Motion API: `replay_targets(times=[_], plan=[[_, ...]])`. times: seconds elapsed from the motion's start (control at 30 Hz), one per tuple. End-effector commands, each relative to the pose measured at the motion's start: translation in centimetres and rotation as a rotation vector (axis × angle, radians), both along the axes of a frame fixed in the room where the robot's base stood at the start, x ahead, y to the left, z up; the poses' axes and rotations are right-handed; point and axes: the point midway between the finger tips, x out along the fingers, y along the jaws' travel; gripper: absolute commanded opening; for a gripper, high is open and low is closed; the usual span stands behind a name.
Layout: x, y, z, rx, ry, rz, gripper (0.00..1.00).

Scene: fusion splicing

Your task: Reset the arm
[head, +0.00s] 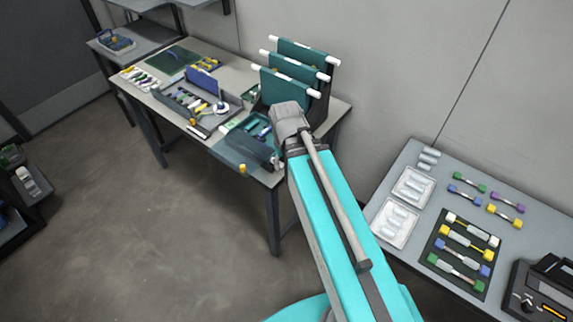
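My turquoise arm reaches up from the bottom of the head view, its grey wrist joint at the front right of the far workbench (235,70). My gripper is hidden behind or beyond that joint, so its fingers and anything in them cannot be made out. A dark open case with a teal interior (250,141) lies just left of the wrist. Teal panels with white rods (291,84) stand in a dark rack right behind it.
A grey tray (180,100) with a blue lid sits mid-bench. The right table (385,250) holds clear trays (412,187), a dark mat (440,278) with coloured connector pieces, and a black device (540,292). The floor (170,230) at left is clear.

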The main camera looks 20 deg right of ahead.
Motion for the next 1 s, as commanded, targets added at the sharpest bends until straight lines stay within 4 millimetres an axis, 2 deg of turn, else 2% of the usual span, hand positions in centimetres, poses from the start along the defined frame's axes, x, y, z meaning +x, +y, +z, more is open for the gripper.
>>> replay_targets(times=[0.13,1.0], plan=[[-0.97,-0.02,0.0,0.0,0.0,-0.069,0.59],[-0.95,0.0,0.0,0.0,0.0,-0.079,0.59]])
